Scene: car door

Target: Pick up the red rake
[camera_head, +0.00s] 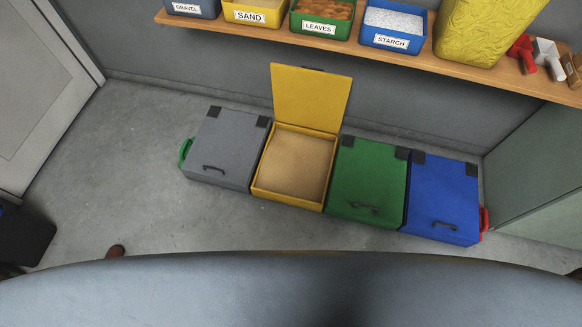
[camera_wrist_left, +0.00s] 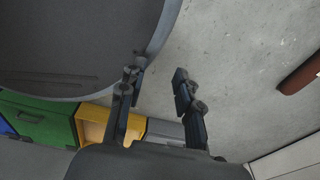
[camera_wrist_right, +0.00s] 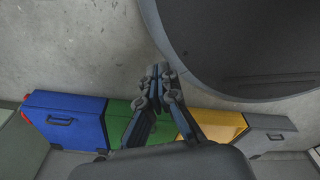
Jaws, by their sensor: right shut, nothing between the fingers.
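A red handle-like piece (camera_head: 485,222) sits at the right side of the blue box in the head view. It may be the red rake, but its full shape cannot be made out. A small bit of red (camera_wrist_right: 27,97) shows beside the blue box in the right wrist view. Another red object (camera_head: 520,50) stands on the shelf, its kind unclear. My left gripper (camera_wrist_left: 157,82) is open and empty above the floor. My right gripper (camera_wrist_right: 158,72) is shut and empty, apart from the boxes. Neither gripper shows in the head view.
Grey (camera_head: 225,150), yellow (camera_head: 318,207), green (camera_head: 367,185) and blue (camera_head: 440,200) boxes stand along the wall; the yellow lid is open. A green piece (camera_head: 185,151) is on the grey box's side. A shelf (camera_head: 400,58) holds labelled bins. Floor before the boxes is clear.

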